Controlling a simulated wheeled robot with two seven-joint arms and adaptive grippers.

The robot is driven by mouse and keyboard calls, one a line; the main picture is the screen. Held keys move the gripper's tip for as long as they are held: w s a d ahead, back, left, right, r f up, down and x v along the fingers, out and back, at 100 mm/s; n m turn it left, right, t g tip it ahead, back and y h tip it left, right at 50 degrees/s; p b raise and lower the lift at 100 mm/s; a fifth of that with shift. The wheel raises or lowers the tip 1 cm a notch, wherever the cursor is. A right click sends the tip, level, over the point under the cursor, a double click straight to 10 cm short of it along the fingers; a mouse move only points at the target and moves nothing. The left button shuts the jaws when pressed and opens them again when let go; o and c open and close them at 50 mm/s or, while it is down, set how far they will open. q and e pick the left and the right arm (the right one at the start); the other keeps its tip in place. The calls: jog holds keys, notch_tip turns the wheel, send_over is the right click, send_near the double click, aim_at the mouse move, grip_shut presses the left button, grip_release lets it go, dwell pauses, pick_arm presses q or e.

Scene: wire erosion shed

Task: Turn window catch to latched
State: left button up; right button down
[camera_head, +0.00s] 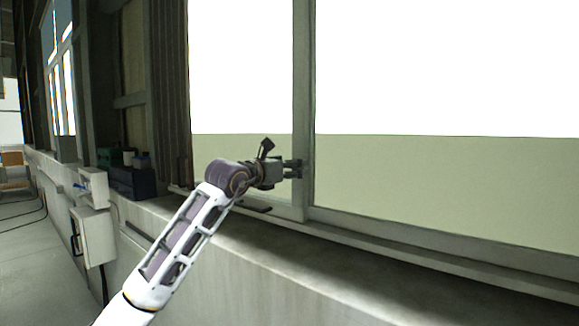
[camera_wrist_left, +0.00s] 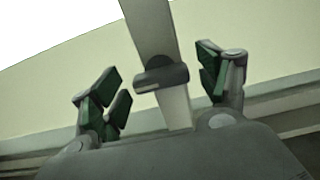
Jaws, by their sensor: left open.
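The window catch (camera_wrist_left: 162,79) is a dark grey piece on the pale upright window bar (camera_wrist_left: 150,30) in the left wrist view. It lies across the bar, between and a little beyond my two fingers. My left gripper (camera_wrist_left: 158,92) is open, with one green-padded finger on each side of the catch and a gap on both sides. In the head view my left gripper (camera_head: 297,168) is at the window bar (camera_head: 304,100), and the catch there is hidden or too small to make out. My right gripper is in neither view.
A concrete sill (camera_head: 330,270) runs under the window. A dark box (camera_head: 132,182) with small containers stands on the ledge at left. A pale wall box (camera_head: 95,236) hangs below it. Floor (camera_head: 40,270) is clear at lower left.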

pick_arm(q)
jog(key=c, duration=1)
